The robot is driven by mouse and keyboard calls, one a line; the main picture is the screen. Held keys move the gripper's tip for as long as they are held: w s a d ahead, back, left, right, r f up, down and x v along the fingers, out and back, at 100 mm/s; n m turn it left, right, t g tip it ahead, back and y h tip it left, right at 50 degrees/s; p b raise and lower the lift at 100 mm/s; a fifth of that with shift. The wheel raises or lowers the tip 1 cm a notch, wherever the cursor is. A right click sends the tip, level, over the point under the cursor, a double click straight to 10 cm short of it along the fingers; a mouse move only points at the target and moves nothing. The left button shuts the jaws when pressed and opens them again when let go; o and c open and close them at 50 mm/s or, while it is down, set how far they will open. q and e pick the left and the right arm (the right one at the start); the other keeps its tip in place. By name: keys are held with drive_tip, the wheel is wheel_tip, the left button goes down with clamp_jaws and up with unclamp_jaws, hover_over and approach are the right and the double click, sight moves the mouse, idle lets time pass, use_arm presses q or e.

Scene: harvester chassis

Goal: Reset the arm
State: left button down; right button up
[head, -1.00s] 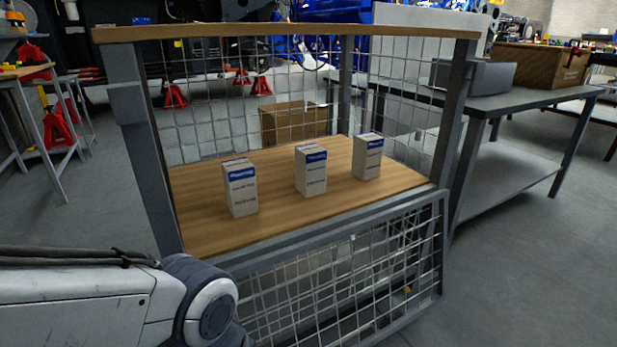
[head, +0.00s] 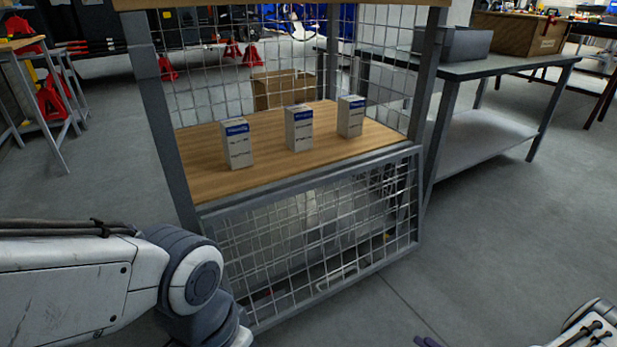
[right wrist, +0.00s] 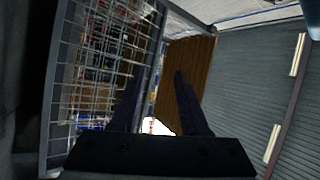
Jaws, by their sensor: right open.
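My left arm reaches in from the left in the head view, but its gripper is out of the frame. My right gripper (right wrist: 159,76) shows in the right wrist view as two dark fingers spread apart, with nothing seen between them. In the head view only the tips of its dark fingers (head: 428,341) show at the bottom edge, with part of my right arm in the bottom right corner. Three white and blue boxes, the left box (head: 237,143), the middle box (head: 299,128) and the right box (head: 350,117), stand upright on a wooden shelf (head: 210,185).
The shelf belongs to a grey mesh cage cart, its front mesh panel (head: 320,235) hanging below the shelf edge. A dark-topped table (head: 490,67) stands to the right. A cardboard box (head: 285,90) sits behind the cart. The floor (head: 500,230) at right is clear.

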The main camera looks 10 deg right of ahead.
drive_tip(key=w+a+r+n+g+h+p, duration=0.1)
drive_tip(key=w+r+n+g+h+p, duration=0.2)
drive_tip(key=w, duration=0.7)
drive_tip(key=w+a+r+n+g+h+p, duration=0.1)
drive_tip(key=w+r+n+g+h+p, duration=0.2)
drive_tip(key=w, duration=0.8)
drive_tip(key=w+a+r+n+g+h+p, duration=0.1)
drive_tip(key=w+a+r+h+p, duration=0.1)
drive_tip(key=w+a+r+h, duration=0.3)
drive_tip(key=w+a+r+n+h+p, duration=0.1)
drive_tip(key=w+a+r+h, duration=0.15)
drive_tip(key=r, duration=0.55)
drive_tip(key=s+a+r+g+h+p, duration=0.2)
drive_tip(key=s+a+r+h+p, duration=0.1)
drive_tip(key=s+a+r, duration=0.7)
drive_tip(key=s+a+r+n+g+y+p, duration=0.1)
drive_tip(key=s+a+r+n+g+p, duration=0.2)
drive_tip(key=s, duration=1)
drive_tip(key=s+a+r+n+g+p, duration=0.1)
drive_tip(key=s+a+r+g, duration=0.35)
drive_tip(key=s, duration=0.75)
wheel_tip(320, 180, up, 38)
drive_tip(key=a+t+p, duration=0.1)
drive_tip(key=t+p, duration=0.1)
drive_tip(key=p, duration=3.6)
wheel_tip(320, 180, down, 18)
drive_tip(key=b, duration=1.8)
drive_tip(key=shift+w+m+b, duration=0.3)
drive_tip(key=shift+w, duration=0.05)
